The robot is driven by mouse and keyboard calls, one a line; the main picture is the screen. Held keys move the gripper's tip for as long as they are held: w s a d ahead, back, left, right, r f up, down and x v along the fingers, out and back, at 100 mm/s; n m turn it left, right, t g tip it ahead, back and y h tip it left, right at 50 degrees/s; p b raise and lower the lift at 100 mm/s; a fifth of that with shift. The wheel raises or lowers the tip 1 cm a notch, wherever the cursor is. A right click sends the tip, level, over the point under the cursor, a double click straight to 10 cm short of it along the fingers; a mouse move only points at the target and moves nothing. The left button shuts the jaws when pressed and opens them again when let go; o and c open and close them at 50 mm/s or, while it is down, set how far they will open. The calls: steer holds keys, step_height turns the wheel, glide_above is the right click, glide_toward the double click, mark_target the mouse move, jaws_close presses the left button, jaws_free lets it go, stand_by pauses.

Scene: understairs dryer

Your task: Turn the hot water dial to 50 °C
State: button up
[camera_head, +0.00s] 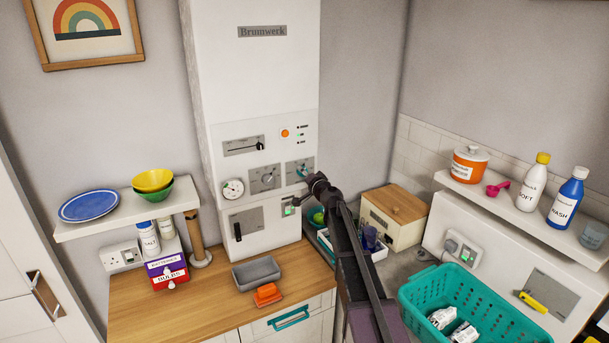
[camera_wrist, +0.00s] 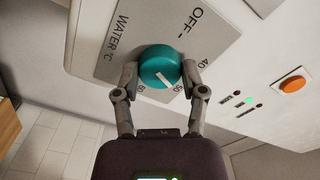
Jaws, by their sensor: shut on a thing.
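The hot water dial (camera_wrist: 157,65) is a round teal knob with a white pointer line, on a grey plate (camera_wrist: 120,40) marked "WATER °C" and "OFF". In the wrist view the pointer slants down and right, toward a number by the knob's lower right edge that looks like 50. A 40 shows farther right; another number at lower left is partly hidden. My gripper (camera_wrist: 159,82) is shut on the dial, one finger at each side. In the head view the dial (camera_head: 302,171) is on the white boiler (camera_head: 258,75), with my gripper (camera_head: 309,182) at it.
A grey dial (camera_head: 264,178) and a gauge (camera_head: 233,188) sit left of the water dial. A slider (camera_head: 261,146) and an orange button (camera_head: 285,133) are above. A grey tray (camera_head: 256,272) lies on the worktop.

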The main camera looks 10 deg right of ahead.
steer(key=shift+m, duration=0.4)
steer(key=shift+w, duration=0.1)
steer(key=o, duration=1.1)
steer(key=shift+a, duration=0.1)
steer(key=shift+o, duration=0.2)
steer(key=v, duration=1.2)
